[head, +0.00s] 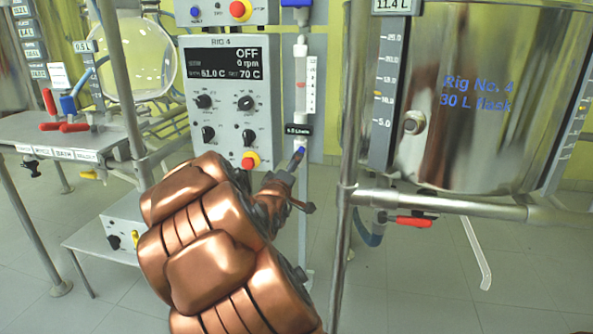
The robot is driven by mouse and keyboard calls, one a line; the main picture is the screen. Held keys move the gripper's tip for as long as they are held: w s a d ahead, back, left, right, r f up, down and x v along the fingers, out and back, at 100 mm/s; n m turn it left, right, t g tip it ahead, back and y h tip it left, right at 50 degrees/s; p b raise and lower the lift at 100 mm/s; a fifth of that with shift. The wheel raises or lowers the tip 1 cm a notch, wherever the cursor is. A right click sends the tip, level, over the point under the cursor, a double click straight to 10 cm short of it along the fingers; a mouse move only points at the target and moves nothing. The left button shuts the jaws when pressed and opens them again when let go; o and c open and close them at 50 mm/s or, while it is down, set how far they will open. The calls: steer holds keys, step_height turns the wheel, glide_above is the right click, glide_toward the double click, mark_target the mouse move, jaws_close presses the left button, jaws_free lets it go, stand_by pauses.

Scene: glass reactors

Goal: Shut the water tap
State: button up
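I cannot tell for sure which blue part is the water tap. My gripper (298,172) is at the flowmeter's lower end, with a dark fingertip at or just in front of the small blue part. Contact and finger opening are unclear, as my copper-coloured arm hides much of the gripper.
The control panel (226,100) reads OFF, 0 rpm, 51.0 C, set 70 C. A steel vessel (470,100) marked Rig No. 4 stands at right, with a red-handled valve (415,221) below. A metal post (345,180) stands close to my gripper's right. A bench (60,130) is at left.

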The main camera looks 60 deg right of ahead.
steer(key=shift+b+x, duration=1.35)
steer(key=shift+x, duration=2.6)
steer(key=shift+c, duration=0.2)
steer(key=c, duration=0.9)
